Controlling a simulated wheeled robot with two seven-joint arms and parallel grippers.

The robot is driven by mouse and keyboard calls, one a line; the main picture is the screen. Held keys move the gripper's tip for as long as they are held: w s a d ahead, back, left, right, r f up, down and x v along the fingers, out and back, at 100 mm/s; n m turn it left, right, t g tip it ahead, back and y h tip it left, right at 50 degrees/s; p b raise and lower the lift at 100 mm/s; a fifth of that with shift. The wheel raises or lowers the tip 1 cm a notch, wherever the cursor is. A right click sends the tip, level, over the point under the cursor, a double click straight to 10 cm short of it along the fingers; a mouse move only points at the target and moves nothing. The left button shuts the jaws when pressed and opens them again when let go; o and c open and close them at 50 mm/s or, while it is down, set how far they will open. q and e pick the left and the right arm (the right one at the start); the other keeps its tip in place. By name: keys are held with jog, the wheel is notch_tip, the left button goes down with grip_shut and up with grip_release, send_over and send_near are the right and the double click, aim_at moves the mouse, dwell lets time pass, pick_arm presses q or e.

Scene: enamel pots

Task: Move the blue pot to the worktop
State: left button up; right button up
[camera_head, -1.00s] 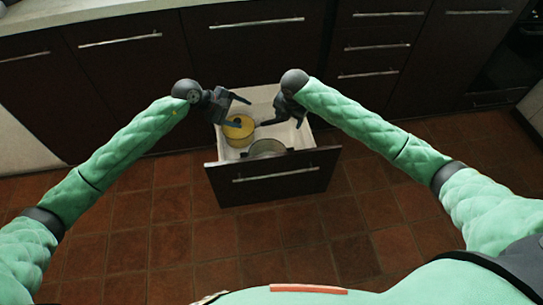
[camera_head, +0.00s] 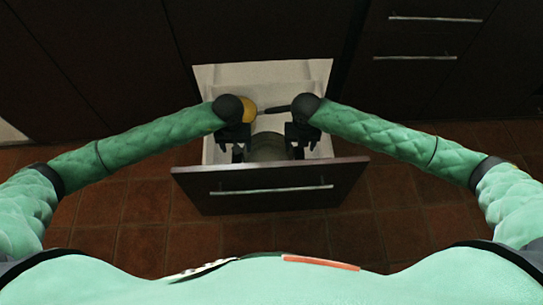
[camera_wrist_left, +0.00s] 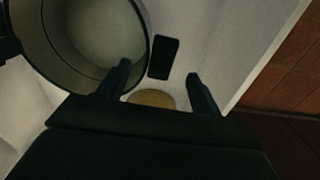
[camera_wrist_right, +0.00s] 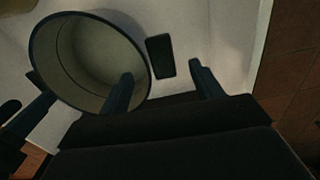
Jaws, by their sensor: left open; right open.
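The blue pot (camera_head: 268,149) stands in the open drawer, near its front panel; its colour looks dull and dark here. It shows open, with a pale inside and dark rim, in the left wrist view (camera_wrist_left: 92,40) and right wrist view (camera_wrist_right: 90,58). In each wrist view a dark flat piece, perhaps a side handle, lies by the rim, ahead of and between the fingertips. My left gripper (camera_head: 238,152) is open at the pot's left side. My right gripper (camera_head: 298,150) is open at its right side. Neither holds anything; finger contact cannot be told.
A yellow pot (camera_head: 249,109) stands behind in the drawer, partly hidden by my left wrist. The pale drawer (camera_head: 300,72) has a dark front panel (camera_head: 270,200) with a bar handle. Dark cabinets stand behind. The worktop is out of view now.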

aim_at(238, 157)
dwell(0.3)
pick_arm(q)
jog(key=shift+f, duration=3.85)
pick_arm(e)
jog(key=shift+f, duration=3.85)
pick_arm(q)
grip_shut()
pick_arm(e)
grip_shut()
